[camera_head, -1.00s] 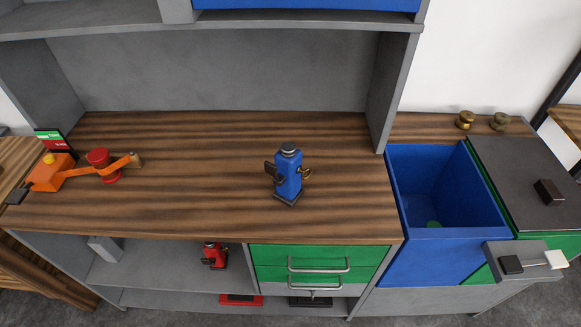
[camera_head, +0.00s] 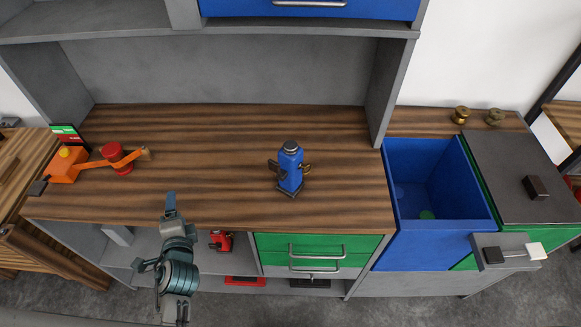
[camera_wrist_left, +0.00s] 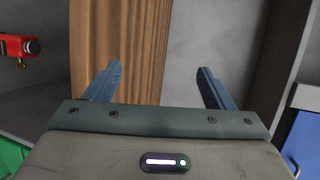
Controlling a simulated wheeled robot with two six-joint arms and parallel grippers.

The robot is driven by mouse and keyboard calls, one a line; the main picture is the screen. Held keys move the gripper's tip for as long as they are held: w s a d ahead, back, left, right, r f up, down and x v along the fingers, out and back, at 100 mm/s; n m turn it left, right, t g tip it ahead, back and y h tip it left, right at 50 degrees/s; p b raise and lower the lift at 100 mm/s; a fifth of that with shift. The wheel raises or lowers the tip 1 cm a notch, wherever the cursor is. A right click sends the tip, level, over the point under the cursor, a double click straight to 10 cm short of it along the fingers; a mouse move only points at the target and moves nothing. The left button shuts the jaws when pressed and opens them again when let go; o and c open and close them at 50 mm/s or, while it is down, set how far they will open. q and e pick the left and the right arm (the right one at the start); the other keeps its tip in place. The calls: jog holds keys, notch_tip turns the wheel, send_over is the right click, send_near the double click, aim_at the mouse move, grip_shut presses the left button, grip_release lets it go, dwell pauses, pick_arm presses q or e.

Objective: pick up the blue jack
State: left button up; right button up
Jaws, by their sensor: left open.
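The blue jack (camera_head: 290,170) stands upright on the wooden worktop (camera_head: 225,205), right of its middle, with a dark base and small fittings on its sides. My left gripper (camera_head: 170,202) shows in the head view at the front edge of the worktop, left of the jack and well apart from it. In the left wrist view its two fingers (camera_wrist_left: 160,85) are spread with nothing between them. The blue jack is not in the left wrist view. My right gripper is not in view.
A red jack (camera_head: 221,240) stands on the shelf below. An orange device with a red knob (camera_head: 117,157) is at the worktop's left. A blue bin (camera_head: 440,238) is at the right, beside green drawers (camera_head: 305,246). The worktop around the blue jack is clear.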

pick_arm(q)
jog(key=w+d+r+m+t+h, duration=0.2)
jog(key=w+d+m+t+h, duration=0.25)
jog(key=d+m, duration=0.55)
jog(key=m+g+h, duration=0.3)
jog(key=m+h, duration=0.7)
jog(key=m, duration=0.7)
send_near(285, 175)
jog(key=shift+w+d+f, duration=0.15)
jog(key=shift+w+f, duration=0.05)
jog(key=shift+w+d+m+p, duration=0.2)
jog(key=shift+d+m+p, duration=0.15)
jog(key=shift+m+p, duration=0.1)
jog(key=p+x, duration=0.1)
jog(key=x, duration=0.3)
jog(key=shift+w+d, duration=0.2)
jog(key=shift+w, duration=0.05)
jog(key=shift+w+d+p, duration=0.25)
jog(key=shift+w+p, duration=0.3)
jog(key=p+x, duration=0.1)
jog(key=x, duration=0.2)
jog(key=shift+w+a+r, duration=0.1)
jog(key=shift+w+a, duration=0.05)
jog(key=shift+w, duration=0.1)
jog(key=shift+w+d+p, duration=0.25)
jog(key=shift+w+p, duration=0.05)
jog(key=shift+w, duration=0.15)
jog(key=shift+s, duration=0.1)
jog(key=shift+c, duration=1.2)
grip_shut()
